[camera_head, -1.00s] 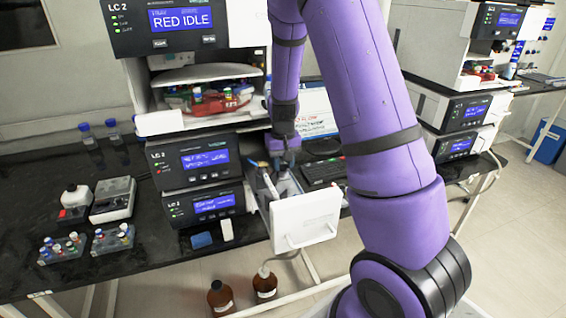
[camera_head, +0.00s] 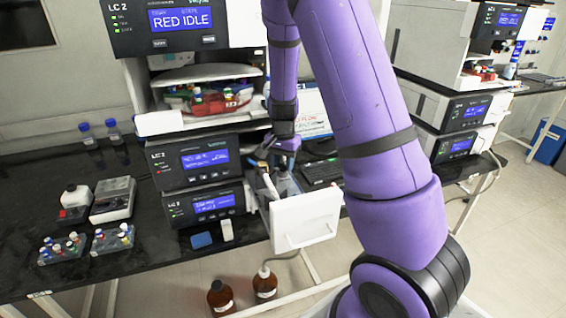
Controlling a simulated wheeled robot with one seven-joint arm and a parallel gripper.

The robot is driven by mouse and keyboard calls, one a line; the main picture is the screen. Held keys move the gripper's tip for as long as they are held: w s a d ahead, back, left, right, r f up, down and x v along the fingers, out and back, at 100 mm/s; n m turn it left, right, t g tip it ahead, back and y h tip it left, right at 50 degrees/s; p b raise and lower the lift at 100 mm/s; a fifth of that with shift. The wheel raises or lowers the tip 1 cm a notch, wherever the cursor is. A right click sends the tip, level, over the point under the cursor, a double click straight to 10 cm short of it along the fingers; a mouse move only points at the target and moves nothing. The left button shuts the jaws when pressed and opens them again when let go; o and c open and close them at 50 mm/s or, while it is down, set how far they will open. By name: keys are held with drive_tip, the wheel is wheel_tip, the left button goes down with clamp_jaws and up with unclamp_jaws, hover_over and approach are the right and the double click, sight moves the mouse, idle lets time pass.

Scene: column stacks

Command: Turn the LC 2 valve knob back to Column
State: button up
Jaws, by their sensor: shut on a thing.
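The LC 2 stack (camera_head: 194,165) stands on the black bench, left of my arm. A drawer with a white front (camera_head: 306,219) is pulled out on its lower right side. My gripper (camera_head: 266,166) reaches down over the open drawer from behind, near the stack's right side. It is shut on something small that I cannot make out. The valve knob is not clearly visible; the gripper and drawer front hide that area. Pale tubes (camera_head: 270,187) show inside the drawer below the gripper.
A keyboard (camera_head: 322,172) and a lit monitor (camera_head: 312,112) stand right of the drawer. Two brown bottles (camera_head: 265,284) stand below the bench. Vial racks (camera_head: 112,238) sit on the left of the bench. A second stack (camera_head: 462,125) stands on the right.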

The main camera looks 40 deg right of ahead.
sight(283, 165)
idle(0.4)
drive_tip(key=o, duration=0.9)
drive_tip(key=shift+o, duration=0.2)
wheel_tip(283, 165, up, 11)
drive_tip(key=shift+f, duration=0.1)
idle(0.3)
